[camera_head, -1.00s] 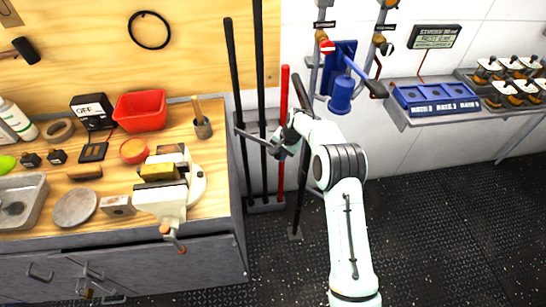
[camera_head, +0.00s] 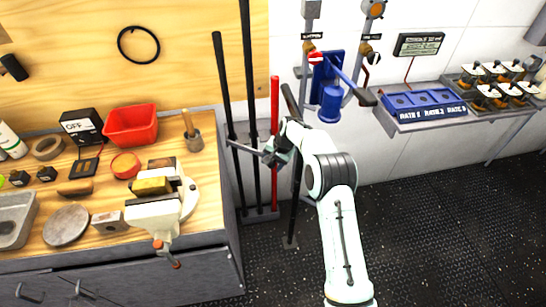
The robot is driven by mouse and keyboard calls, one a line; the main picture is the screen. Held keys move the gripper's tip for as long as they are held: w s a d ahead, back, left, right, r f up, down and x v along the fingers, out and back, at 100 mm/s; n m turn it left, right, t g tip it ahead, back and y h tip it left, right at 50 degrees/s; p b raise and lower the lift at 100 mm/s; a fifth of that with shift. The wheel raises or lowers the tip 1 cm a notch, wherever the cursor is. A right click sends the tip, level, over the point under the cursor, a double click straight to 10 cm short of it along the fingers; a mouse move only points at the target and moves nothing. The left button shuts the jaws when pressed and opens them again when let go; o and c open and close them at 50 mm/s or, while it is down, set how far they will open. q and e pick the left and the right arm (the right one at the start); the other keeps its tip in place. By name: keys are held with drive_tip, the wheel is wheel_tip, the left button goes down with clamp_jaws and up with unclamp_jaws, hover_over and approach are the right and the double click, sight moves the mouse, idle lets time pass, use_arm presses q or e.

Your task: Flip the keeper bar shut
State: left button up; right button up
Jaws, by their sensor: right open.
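The keeper bar appears to be the thin grey bar (camera_head: 246,149) at the front of the tall rod rack. It runs from the rack's left side across two black rods (camera_head: 226,100) toward my right gripper. My right gripper (camera_head: 270,155) is open at the bar's right end, just in front of the red rod (camera_head: 274,104). I cannot tell whether its fingers touch the bar, and the gripper partly hides that end. I cannot tell whether the bar is latched. My left gripper is not in view.
A workbench with a vise (camera_head: 158,214) and a red bin (camera_head: 131,125) stands left of the rack. A blue pump-like device (camera_head: 330,102) with a lever hangs to the right. A shelf with a blue tray (camera_head: 422,103) is farther right. The dark floor at right is clear.

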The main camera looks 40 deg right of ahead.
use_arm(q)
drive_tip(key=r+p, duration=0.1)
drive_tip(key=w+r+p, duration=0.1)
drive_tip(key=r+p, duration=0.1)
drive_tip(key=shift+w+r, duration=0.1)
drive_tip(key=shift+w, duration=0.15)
use_arm(e)
wheel_tip(320, 180, up, 20)
